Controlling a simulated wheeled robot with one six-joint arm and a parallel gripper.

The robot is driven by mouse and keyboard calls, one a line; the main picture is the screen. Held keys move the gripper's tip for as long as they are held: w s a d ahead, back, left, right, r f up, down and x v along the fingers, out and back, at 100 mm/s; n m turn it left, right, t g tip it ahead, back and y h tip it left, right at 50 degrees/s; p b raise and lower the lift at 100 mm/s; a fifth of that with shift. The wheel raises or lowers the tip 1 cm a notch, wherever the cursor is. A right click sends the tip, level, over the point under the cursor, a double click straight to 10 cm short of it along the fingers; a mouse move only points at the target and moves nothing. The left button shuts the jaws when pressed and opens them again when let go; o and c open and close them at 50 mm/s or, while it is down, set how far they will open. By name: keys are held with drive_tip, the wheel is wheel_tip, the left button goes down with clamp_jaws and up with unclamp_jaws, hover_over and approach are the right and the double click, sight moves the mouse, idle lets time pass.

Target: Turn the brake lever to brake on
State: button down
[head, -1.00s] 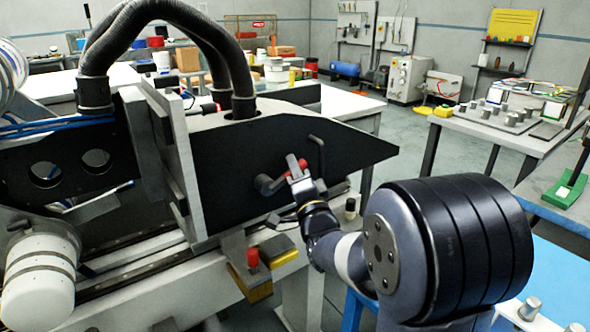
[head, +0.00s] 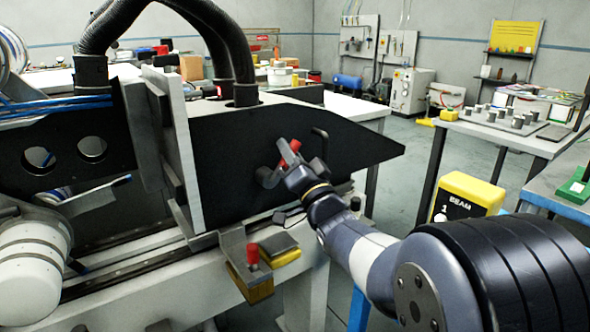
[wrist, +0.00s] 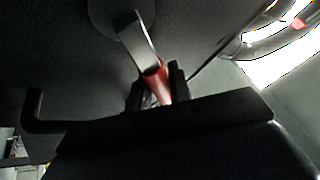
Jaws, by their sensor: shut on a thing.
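The brake lever (head: 288,153) is on the dark side panel of the machine, with a grey hub and arm and a red grip. In the head view its red grip points up and to the right. In the wrist view the lever's grey arm (wrist: 139,42) runs from a round hub down to the red grip (wrist: 158,80). My gripper (head: 293,160) is shut on the red grip; in the wrist view its dark fingers (wrist: 158,90) stand on both sides of it. The fingers and wrist hide part of the grip. Any brake on marking cannot be made out.
A black bent rod (head: 321,142) sticks out of the panel (head: 230,135) just right of the lever; it also shows in the wrist view (wrist: 36,115). A red-knobbed post (head: 252,255) stands below. A yellow BEAM box (head: 468,195) is behind my arm.

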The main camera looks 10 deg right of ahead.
drive_tip(key=n+y, duration=0.1)
drive_tip(key=n, duration=0.1)
drive_tip(key=a+n+g+y+b, duration=0.1)
drive_tip(key=n, duration=0.1)
drive_tip(key=a+r+n+y, duration=0.1)
drive_tip(key=shift+s+n, duration=0.4)
drive_tip(key=shift+s+a+r+n+g+y+b, duration=0.15)
drive_tip(key=shift+a+n+g+y, duration=0.35)
drive_tip(key=shift+n, duration=0.5)
drive_tip(key=shift+s+a+r+n+g+y+b, duration=0.15)
drive_tip(key=shift+a+n+g+y, duration=0.15)
drive_tip(key=shift+n+y, duration=0.5)
drive_tip(key=shift+s+a+n+g+y, duration=0.15)
drive_tip(key=shift+a+n+g+y, duration=0.2)
drive_tip(key=shift+n, duration=0.85)
drive_tip(key=c, duration=1.3)
unclamp_jaws()
drive_tip(key=v, duration=1.1)
drive_tip(key=shift+p, duration=0.45)
drive_tip(key=shift+w+r, duration=0.1)
